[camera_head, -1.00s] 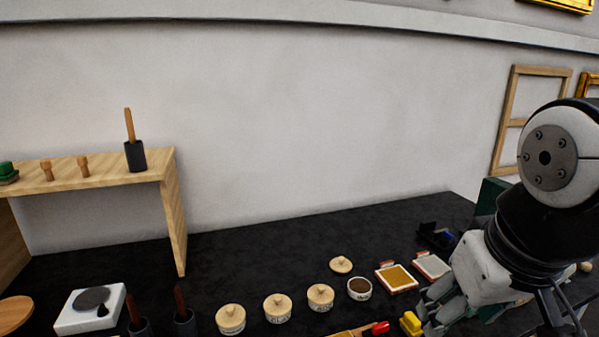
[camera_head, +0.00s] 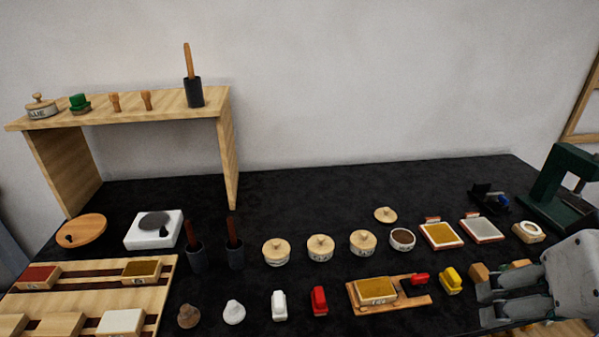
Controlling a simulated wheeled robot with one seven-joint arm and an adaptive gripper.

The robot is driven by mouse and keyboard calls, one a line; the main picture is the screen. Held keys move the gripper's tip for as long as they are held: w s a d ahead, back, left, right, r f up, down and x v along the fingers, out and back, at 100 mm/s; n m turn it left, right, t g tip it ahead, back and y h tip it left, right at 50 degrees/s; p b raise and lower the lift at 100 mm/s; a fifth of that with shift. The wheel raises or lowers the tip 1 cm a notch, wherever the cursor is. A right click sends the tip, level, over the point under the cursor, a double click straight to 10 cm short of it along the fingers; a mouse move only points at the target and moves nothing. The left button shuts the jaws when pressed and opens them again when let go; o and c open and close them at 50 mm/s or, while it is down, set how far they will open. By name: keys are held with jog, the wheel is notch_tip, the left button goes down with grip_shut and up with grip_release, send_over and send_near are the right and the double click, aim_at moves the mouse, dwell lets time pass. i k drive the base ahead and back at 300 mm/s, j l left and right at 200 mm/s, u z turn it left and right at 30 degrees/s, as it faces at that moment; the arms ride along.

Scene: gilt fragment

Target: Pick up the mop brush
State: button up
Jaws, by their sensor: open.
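No brush is clearly marked as the mop brush. A wooden handle (camera_head: 188,60) stands upright in a dark cup (camera_head: 194,92) on the shelf. Two dark reddish handles, one on the left (camera_head: 189,233) and one on the right (camera_head: 232,231), stand in dark cups (camera_head: 196,259) on the table; any bristles are hidden. My gripper (camera_head: 485,304) is at the lower right, open, its fingers pointing left, beside a yellow-topped item (camera_head: 451,280) and far from the handles. Nothing shows between its fingers.
A wooden shelf (camera_head: 150,113) stands at the back left. Lidded pots (camera_head: 320,248), colour pads (camera_head: 441,235), a wooden tray (camera_head: 168,262) and a red item (camera_head: 319,300) crowd the front of the black table (camera_head: 330,185). A green press-like device (camera_head: 555,185) stands at right. The back middle is clear.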

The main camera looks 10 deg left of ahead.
aim_at(231, 226)
jog(key=u, duration=1.05)
jog(key=i+j, duration=0.1)
jog(key=j, duration=0.5)
jog(key=i+j, duration=0.1)
jog(key=j, duration=1.05)
jog(key=i+j, duration=0.15)
jog(key=j, duration=0.45)
